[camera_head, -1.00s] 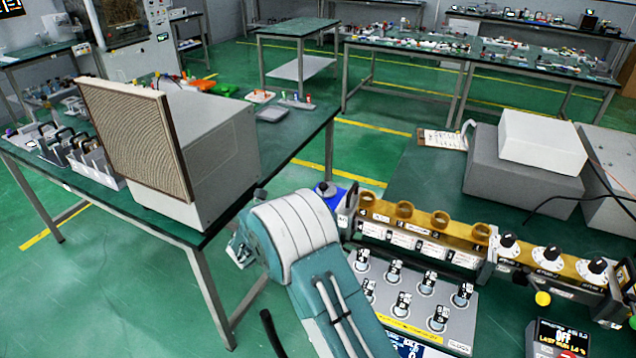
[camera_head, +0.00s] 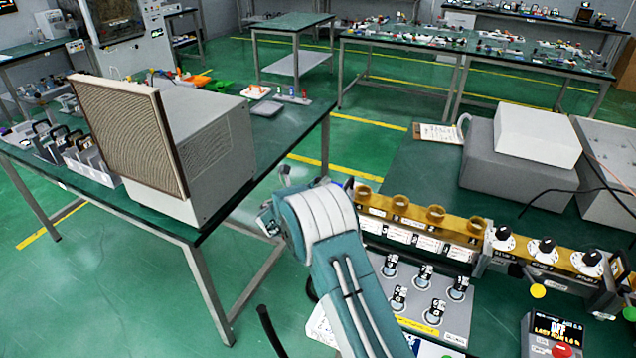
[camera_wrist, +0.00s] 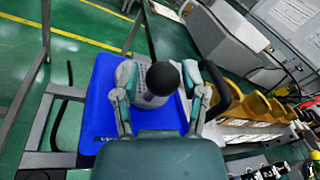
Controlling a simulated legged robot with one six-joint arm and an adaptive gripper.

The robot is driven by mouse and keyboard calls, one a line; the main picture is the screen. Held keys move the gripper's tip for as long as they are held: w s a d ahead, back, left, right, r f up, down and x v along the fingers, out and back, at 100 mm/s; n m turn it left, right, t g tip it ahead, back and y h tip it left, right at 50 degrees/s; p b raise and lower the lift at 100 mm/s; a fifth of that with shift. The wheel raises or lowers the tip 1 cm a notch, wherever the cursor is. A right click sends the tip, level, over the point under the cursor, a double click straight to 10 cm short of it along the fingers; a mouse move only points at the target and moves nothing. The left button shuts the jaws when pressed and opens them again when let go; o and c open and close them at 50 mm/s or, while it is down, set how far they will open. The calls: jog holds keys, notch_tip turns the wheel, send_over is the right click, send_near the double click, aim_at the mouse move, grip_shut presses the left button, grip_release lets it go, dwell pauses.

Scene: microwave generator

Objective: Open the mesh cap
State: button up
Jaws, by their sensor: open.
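In the wrist view, a rounded black top (camera_wrist: 162,78) on a short grey cylinder (camera_wrist: 150,98) stands over a blue panel (camera_wrist: 98,115). I cannot tell for sure that this is the mesh cap; no mesh texture shows on it. My gripper (camera_wrist: 158,70) is open, one finger on each side of the black top. Contact cannot be made out. In the head view my arm hides most of the blue thing and the gripper. A large box with a brown mesh front (camera_head: 128,130) stands on the left table.
Right of my arm is a yellow-brown rail (camera_head: 420,212) with rings, above a panel of several switches (camera_head: 400,295). Black knobs (camera_head: 545,248) and a small display box (camera_head: 553,335) are further right. The left table (camera_head: 200,238) stands close to my arm.

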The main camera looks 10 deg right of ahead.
grip_shut()
